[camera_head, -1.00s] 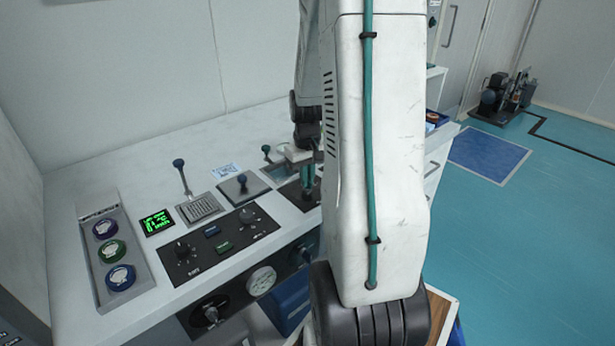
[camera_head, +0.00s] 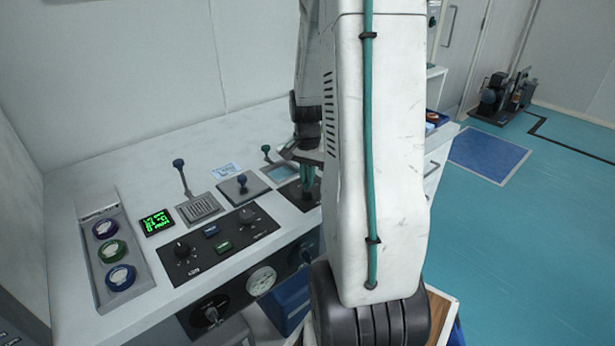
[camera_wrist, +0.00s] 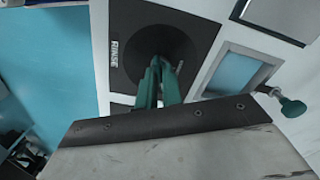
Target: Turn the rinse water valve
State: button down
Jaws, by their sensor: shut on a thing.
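The black panel marked RINSE (camera_wrist: 125,72) lies flat on the white counter. In the wrist view the teal fingers of my gripper (camera_wrist: 160,76) point down at the middle of this panel. They are shut on the rinse water valve, whose knob is mostly hidden between and below the fingers. In the head view my gripper (camera_head: 308,182) stands over the same black panel (camera_head: 291,190), partly behind my arm. The valve itself cannot be made out there.
A square basin (camera_wrist: 232,74) and a lever with a teal knob (camera_wrist: 292,107) are beside the RINSE panel. Left of it in the head view are a small joystick plate (camera_head: 243,187), a black control panel (camera_head: 215,245) and a row of round buttons (camera_head: 112,252).

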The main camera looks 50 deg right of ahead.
jog(key=m, duration=0.5)
dwell(0.6)
jog(key=c, duration=1.6)
grip_release()
jog(key=shift+o, duration=0.2)
notch_tip(320, 180, up, 8)
jog(key=shift+f, duration=0.1)
